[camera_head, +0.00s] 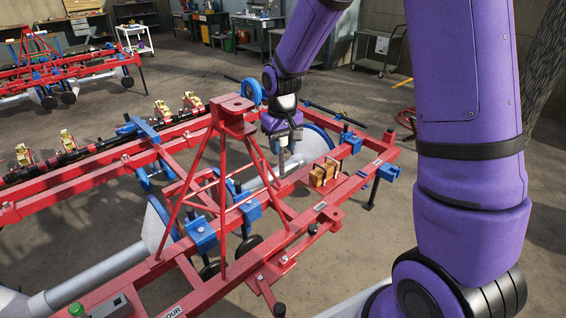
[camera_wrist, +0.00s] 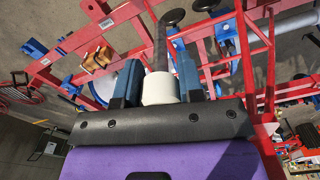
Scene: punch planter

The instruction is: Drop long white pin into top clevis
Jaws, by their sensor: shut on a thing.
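My gripper (camera_head: 283,143) hangs at the end of the purple arm, just right of the red A-frame mast. In the wrist view its two blue-grey fingers are shut on the long white pin (camera_wrist: 159,88), whose white end shows between them. A dark grey shaft stretches away beyond that white end. In the head view a thin grey piece shows below the fingers, partly hard to tell from the frame behind. The top clevis (camera_head: 233,108) is the red bracket at the peak of the mast, left of and a little above my gripper. The pin is apart from the clevis.
A brown block (camera_head: 322,174) with black handles sits on the red frame at right and shows in the wrist view (camera_wrist: 97,58). Red beams, blue clamps (camera_head: 201,234) and a blue-rimmed disc (camera_head: 315,143) surround my gripper. A second red implement stands at far left.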

